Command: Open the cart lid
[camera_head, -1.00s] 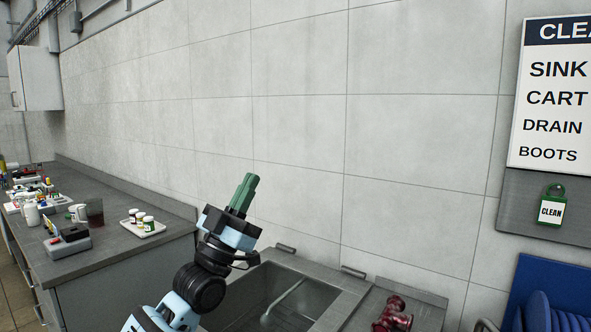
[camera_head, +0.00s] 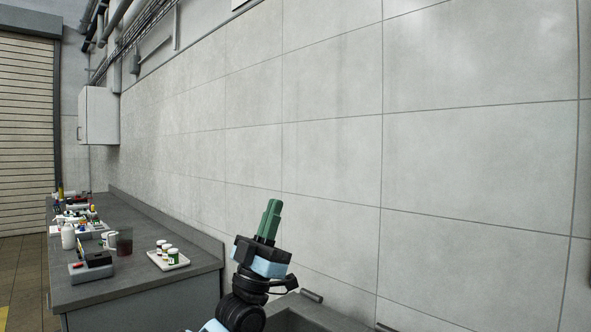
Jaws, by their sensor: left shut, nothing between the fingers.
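My left gripper (camera_head: 269,218) is raised in front of the tiled wall, its green fingers together and pointing up. Nothing is between them. It touches nothing that I can see. My right gripper is not in view.
A grey counter (camera_head: 190,266) runs along the wall at left. It carries a white tray (camera_head: 179,264) of small jars, a grey device (camera_head: 90,270), a white bottle (camera_head: 68,236) and other items. A roller door (camera_head: 25,140) stands far left.

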